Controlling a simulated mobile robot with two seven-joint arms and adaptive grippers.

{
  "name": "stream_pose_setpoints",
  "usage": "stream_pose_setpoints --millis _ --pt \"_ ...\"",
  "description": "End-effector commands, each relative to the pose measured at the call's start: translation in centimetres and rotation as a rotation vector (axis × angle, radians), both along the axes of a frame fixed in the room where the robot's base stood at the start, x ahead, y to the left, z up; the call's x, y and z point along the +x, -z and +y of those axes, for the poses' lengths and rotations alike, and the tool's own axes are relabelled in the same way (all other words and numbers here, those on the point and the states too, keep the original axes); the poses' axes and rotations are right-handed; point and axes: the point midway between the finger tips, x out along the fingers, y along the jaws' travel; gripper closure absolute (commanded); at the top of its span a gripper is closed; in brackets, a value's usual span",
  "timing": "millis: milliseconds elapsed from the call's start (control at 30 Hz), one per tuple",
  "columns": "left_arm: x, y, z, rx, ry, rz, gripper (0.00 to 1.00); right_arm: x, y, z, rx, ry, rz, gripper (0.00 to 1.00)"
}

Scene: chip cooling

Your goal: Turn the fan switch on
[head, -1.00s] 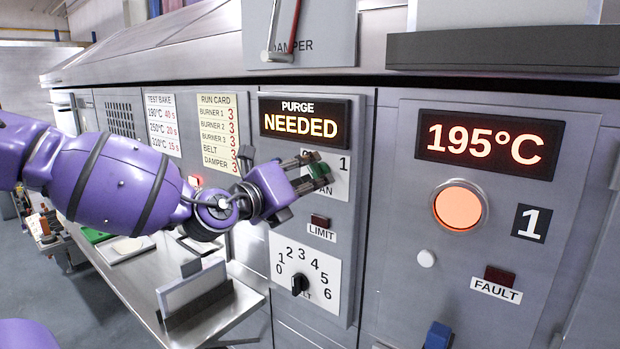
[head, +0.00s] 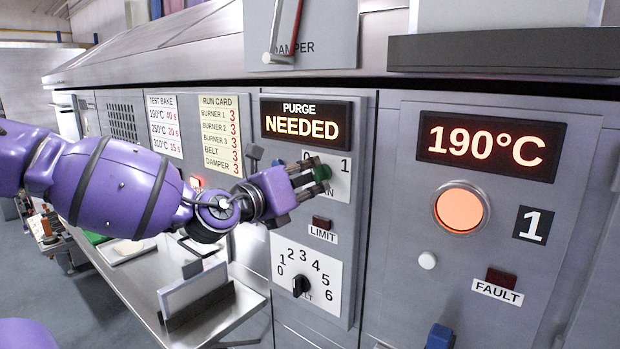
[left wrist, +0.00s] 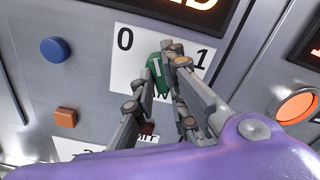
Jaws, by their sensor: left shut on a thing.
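The fan switch is a green knob (head: 322,173) on a white plate (head: 341,185) marked 0 and 1, below the lit "PURGE NEEDED" display (head: 305,123). My left gripper (head: 312,172) reaches in from the left and is shut on the knob. In the left wrist view the green knob (left wrist: 158,75) sits between the two fingers, below and between the marks 0 and 1. A white line shows on it, but the fingers hide part of the knob, so I cannot tell its exact setting. My right gripper is not in view.
Below are a limit lamp (head: 321,222) and a black belt dial (head: 301,286) marked 0 to 6. To the right are a 190°C display (head: 487,146), a lit orange round window (head: 460,208) and a fault lamp (head: 500,277). A metal shelf (head: 130,283) juts out at lower left.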

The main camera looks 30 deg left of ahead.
Motion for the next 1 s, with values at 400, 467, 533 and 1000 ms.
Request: stream_pose_setpoints --millis 400,467,533,1000 --pt "0.0 0.0 -0.1 0.393 0.000 -0.030 1.00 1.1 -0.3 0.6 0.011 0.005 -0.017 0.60" --pt "0.0 0.0 -0.1 0.450 0.000 -0.036 1.00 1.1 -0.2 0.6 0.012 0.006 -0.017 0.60" --pt "0.0 0.0 -0.1 0.516 0.000 -0.041 1.00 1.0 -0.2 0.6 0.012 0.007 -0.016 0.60" --pt "0.0 0.1 -0.1 0.938 0.001 -0.072 1.00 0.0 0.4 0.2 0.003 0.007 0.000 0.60"
